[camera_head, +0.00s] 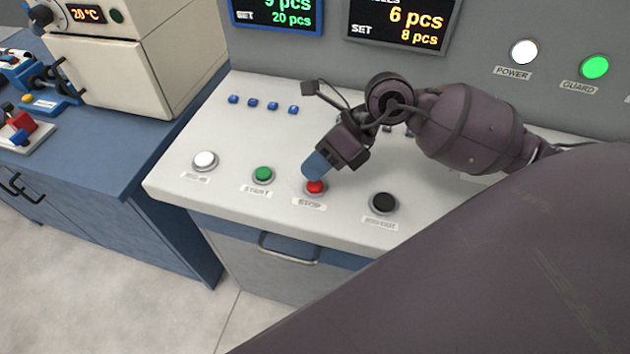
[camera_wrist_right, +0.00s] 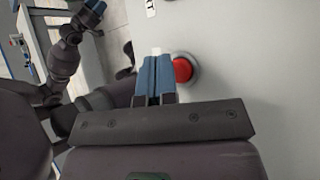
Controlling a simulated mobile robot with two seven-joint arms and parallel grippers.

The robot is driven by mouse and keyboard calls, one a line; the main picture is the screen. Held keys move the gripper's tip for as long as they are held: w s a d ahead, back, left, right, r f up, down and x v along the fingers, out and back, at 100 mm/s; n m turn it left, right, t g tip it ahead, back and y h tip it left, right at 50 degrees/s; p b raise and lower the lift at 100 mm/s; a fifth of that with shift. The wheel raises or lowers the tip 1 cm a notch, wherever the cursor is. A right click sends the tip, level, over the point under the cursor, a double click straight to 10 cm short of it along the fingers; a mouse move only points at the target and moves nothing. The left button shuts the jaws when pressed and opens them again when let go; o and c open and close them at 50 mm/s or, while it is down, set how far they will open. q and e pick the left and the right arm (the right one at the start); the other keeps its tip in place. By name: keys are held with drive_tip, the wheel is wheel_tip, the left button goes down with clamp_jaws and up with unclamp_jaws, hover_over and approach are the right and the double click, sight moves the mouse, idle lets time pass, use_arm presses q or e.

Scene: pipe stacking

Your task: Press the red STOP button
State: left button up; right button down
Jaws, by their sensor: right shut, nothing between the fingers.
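The red STOP button (camera_head: 315,188) sits on the white sloped console (camera_head: 226,140), above its STOP label. My right gripper (camera_head: 316,166) is shut and empty. Its blue fingertips point down and cover the button's upper edge in the head view. In the right wrist view the shut fingers (camera_wrist_right: 155,75) lie just left of the red button (camera_wrist_right: 183,70). I cannot tell whether they touch it. My left gripper (camera_wrist_right: 94,8) shows small at the top left of the wrist view, away from the button; its jaws are unclear.
A green button (camera_head: 263,174) and a white button (camera_head: 205,160) lie left of STOP, and a black button (camera_head: 384,203) lies right. Several small blue buttons (camera_head: 253,102) sit farther back. Two displays (camera_head: 402,22) and lamps (camera_head: 524,52) are on the upright panel behind.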

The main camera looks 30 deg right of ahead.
use_arm(q)
drive_tip(key=shift+f, duration=0.1)
use_arm(e)
drive_tip(key=shift+f, duration=0.15)
use_arm(q)
drive_tip(key=shift+s+f, duration=0.15)
drive_tip(key=shift+f, duration=0.1)
use_arm(e)
drive_tip(key=shift+f, duration=0.3)
use_arm(q)
drive_tip(key=shift+a, duration=0.1)
drive_tip(key=shift+f, duration=0.1)
use_arm(e)
drive_tip(key=shift+f, duration=0.4)
drive_tip(key=shift+r, duration=0.1)
idle(0.4)
use_arm(q)
drive_tip(key=shift+w+r+p, duration=0.3)
drive_tip(key=shift+r, duration=0.55)
use_arm(e)
drive_tip(key=shift+r, duration=0.8)
